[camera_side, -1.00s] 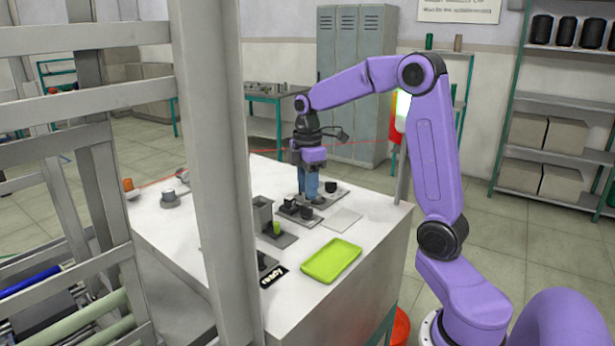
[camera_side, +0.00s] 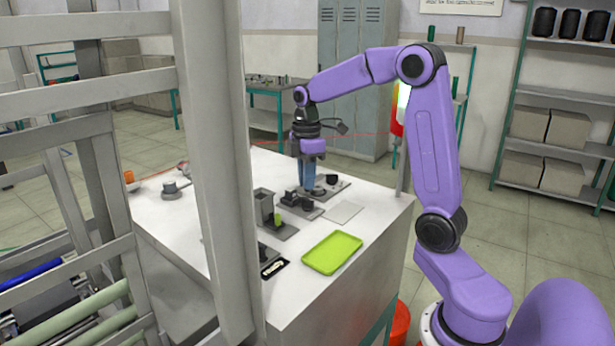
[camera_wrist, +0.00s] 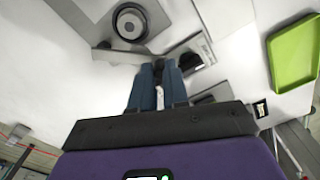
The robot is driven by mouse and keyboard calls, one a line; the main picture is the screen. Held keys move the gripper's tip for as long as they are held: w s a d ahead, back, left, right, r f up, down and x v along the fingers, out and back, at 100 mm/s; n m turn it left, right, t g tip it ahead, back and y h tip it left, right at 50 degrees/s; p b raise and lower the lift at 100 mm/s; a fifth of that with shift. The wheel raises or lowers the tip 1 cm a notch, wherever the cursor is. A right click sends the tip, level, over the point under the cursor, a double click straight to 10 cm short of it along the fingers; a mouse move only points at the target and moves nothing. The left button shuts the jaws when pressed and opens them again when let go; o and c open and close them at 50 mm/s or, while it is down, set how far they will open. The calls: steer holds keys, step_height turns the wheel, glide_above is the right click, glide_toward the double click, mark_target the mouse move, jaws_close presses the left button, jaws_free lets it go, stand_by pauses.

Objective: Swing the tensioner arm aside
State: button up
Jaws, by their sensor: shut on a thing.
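My gripper (camera_side: 309,184) points down over the small fixtures on the white table, with its blue fingers close together. In the wrist view the fingertips (camera_wrist: 159,64) meet at the end of a thin grey bar, which looks like the tensioner arm (camera_wrist: 118,57); the fingers hide its held end. A round grey piece with a dark ring (camera_wrist: 130,22) sits on a grey plate just beyond the fingertips. In the side view the tensioner arm is too small and too covered by the fingers to make out.
A green tray (camera_side: 332,253) lies near the table's front right, with a flat pale plate (camera_side: 343,212) behind it. A grey block (camera_side: 264,207) and dark cups (camera_side: 332,179) on plates stand close around the gripper. A grey post (camera_side: 212,150) blocks part of the side view.

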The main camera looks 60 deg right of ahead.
steer(key=shift+o, duration=0.2)
steer(key=shift+w+a, duration=0.2)
steer(key=shift+w, duration=0.25)
steer(key=shift+w+a, duration=0.2)
steer(key=shift+w, duration=0.25)
stand_by(1.0)
steer(key=o, duration=0.6)
steer(key=shift+c, duration=0.2)
steer(key=shift+r, duration=0.1)
step_height(320, 180, up, 7)
steer(key=shift+s, duration=0.1)
stand_by(0.4)
